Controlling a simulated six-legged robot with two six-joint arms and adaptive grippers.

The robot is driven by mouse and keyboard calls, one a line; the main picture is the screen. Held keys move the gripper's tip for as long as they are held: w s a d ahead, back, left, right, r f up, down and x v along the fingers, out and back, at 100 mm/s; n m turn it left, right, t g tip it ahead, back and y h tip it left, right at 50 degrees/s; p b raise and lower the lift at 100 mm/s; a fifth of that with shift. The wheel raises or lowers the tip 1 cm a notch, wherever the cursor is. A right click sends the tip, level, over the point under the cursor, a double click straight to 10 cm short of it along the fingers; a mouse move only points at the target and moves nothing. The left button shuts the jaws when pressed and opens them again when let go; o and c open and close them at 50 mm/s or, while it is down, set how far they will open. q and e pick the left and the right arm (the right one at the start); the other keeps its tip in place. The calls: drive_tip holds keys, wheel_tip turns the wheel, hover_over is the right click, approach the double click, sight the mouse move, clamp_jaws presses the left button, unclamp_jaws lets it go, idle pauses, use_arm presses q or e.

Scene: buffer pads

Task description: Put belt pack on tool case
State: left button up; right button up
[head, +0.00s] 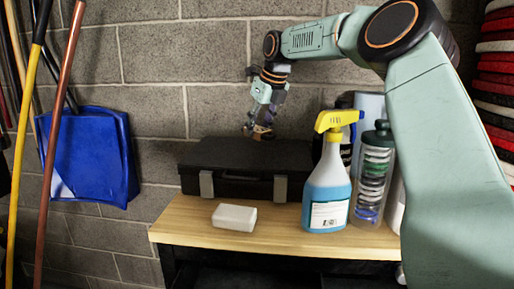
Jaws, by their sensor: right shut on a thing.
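The black tool case (246,162) lies closed on the wooden top, against the wall, with two grey latches facing me. My right gripper (258,128) reaches in from the right and points down over the back half of the case. It is shut on a small, dark and tan thing (262,133), which looks to be the belt pack. The thing is low over the lid; I cannot tell whether it touches it. Its shape is partly hidden by the fingers. My left gripper is not in view.
A white block (234,217) lies in front of the case. A spray bottle (328,185) and a clear bottle (372,180) stand to the right. A blue dustpan (88,155) and poles are at the left. Stacked pads (497,75) are at far right.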

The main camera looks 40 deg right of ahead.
sight(261, 155)
drive_tip(key=shift+w+a+f, duration=0.1)
drive_tip(key=shift+f, duration=0.7)
drive_tip(key=f, duration=0.2)
drive_tip(key=s+d+f+b, duration=0.1)
drive_tip(key=shift+w+a+f, duration=0.15)
drive_tip(key=shift+a+f, duration=0.05)
drive_tip(key=shift+f, duration=0.05)
drive_tip(key=shift+w+a, duration=0.1)
drive_tip(key=shift+w, duration=0.25)
drive_tip(key=shift+s+d+f, duration=0.2)
drive_tip(key=shift+s, duration=0.1)
drive_tip(key=o, duration=0.7)
drive_tip(key=shift+s, duration=0.1)
drive_tip(key=shift+o, duration=0.9)
drive_tip(key=shift+r, duration=0.1)
drive_tip(key=shift+o, duration=1.2)
drive_tip(key=shift+w+a, duration=0.15)
drive_tip(key=shift+w, duration=0.15)
drive_tip(key=shift+s, duration=0.2)
drive_tip(key=shift+r, duration=0.2)
drive_tip(key=p+v, duration=0.1)
drive_tip(key=v, duration=0.9)
drive_tip(key=shift+s+r, duration=0.15)
drive_tip(key=shift+r, duration=0.05)
drive_tip(key=shift+s+r, duration=0.15)
drive_tip(key=shift+r, duration=0.45)
